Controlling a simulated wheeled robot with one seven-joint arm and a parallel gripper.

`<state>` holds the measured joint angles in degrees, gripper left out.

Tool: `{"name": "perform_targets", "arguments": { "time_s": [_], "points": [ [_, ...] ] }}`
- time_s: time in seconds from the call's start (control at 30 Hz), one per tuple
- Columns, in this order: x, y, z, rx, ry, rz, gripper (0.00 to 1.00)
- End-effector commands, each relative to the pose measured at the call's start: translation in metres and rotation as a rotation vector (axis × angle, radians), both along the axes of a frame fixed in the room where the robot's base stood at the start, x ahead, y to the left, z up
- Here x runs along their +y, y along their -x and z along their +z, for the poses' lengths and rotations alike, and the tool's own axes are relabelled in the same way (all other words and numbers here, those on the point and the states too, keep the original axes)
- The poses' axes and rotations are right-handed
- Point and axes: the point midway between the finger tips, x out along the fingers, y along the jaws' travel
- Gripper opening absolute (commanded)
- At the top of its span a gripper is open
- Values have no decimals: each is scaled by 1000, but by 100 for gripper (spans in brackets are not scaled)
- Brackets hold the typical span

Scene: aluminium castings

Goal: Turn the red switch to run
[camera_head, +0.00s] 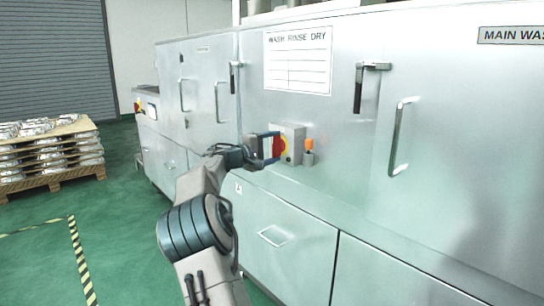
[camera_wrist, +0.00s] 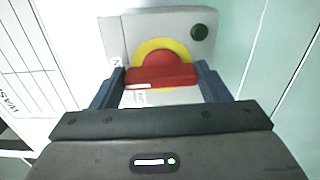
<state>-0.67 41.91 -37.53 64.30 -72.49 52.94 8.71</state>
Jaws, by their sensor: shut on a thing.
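The red switch (camera_wrist: 160,74) has a bar-shaped handle in front of a round red hub with a yellow ring (camera_wrist: 137,52) behind it, on a grey switch box (camera_wrist: 118,32). In the wrist view the handle lies across the picture, with a white mark near its left end. In the head view the red switch (camera_head: 277,146) is partly covered by my gripper. My gripper (camera_wrist: 160,78) has a blue finger at each end of the handle and is shut on it; it also shows in the head view (camera_head: 270,147). Any run label cannot be read.
A dark green round button (camera_wrist: 199,32) sits on the box. An orange-topped fitting (camera_head: 309,146) is just right of it. Door handles (camera_head: 400,135) and latches (camera_head: 360,88) stick out of the steel machine. Pallets of castings (camera_head: 50,150) stand at left; green floor between is clear.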

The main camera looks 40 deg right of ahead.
Motion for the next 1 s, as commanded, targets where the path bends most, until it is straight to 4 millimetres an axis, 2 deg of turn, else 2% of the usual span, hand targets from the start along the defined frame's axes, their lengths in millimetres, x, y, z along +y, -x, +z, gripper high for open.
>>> {"name": "perform_targets", "arguments": {
  "time_s": [0.67, 0.7, 0.77, 1.0],
  "points": [
    [0, 0, -1, -61, -7, -1, 46],
    [0, 0, -1, -61, -7, -1, 77],
    [0, 0, -1, -61, -7, -1, 91],
    [0, 0, -1, -59, -6, -1, 91]
  ]
}}
